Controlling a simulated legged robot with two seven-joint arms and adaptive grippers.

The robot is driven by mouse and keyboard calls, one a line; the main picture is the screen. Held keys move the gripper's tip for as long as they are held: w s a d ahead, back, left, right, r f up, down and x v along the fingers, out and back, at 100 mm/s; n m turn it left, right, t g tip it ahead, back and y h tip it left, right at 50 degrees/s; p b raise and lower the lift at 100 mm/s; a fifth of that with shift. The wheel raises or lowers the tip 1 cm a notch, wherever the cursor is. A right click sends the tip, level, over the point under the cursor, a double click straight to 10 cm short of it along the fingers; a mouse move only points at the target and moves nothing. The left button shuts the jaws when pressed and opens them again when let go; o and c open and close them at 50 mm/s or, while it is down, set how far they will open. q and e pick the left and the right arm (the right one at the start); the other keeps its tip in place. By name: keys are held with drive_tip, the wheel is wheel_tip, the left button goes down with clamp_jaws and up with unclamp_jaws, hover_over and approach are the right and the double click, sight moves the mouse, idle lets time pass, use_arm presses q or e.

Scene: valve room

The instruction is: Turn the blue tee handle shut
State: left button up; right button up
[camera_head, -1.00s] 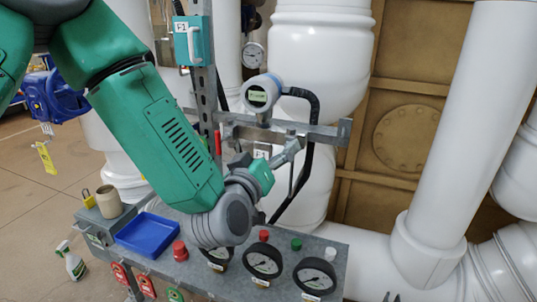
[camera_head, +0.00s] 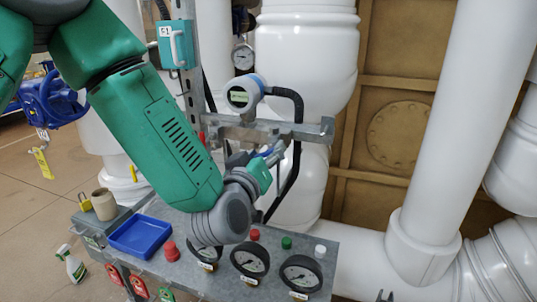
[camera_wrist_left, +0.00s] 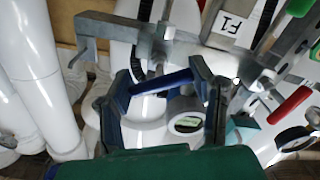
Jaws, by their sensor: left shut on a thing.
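The blue tee handle (camera_wrist_left: 162,82) shows in the left wrist view as a blue bar spanning the space between my left gripper's two fingers. In the head view a small bit of its blue (camera_head: 264,153) shows beside the fingers. My left gripper (camera_head: 274,152) is shut on the handle, below the metal bracket; in the left wrist view the gripper (camera_wrist_left: 162,84) has one finger at each end of the bar. The handle's stem and valve body are mostly hidden. Two small dark tips, likely my right gripper (camera_head: 385,297), show at the bottom edge.
A round-faced transmitter (camera_head: 243,93) and a metal bracket (camera_head: 300,132) are close to the gripper. Below is a grey panel with several gauges (camera_head: 250,260), coloured knobs and a blue tray (camera_head: 140,236). Large white pipes (camera_head: 440,130) fill the right.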

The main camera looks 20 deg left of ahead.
use_arm(q)
drive_tip(key=shift+a+f, duration=0.15)
drive_tip(key=shift+f, duration=0.05)
drive_tip(key=shift+s, duration=0.1)
drive_tip(key=shift+d, duration=0.2)
drive_tip(key=shift+f, duration=0.15)
idle(0.4)
drive_tip(key=o, duration=1.2)
drive_tip(key=s, duration=0.7)
drive_tip(key=shift+s+a, duration=0.15)
drive_tip(key=shift+s, duration=0.05)
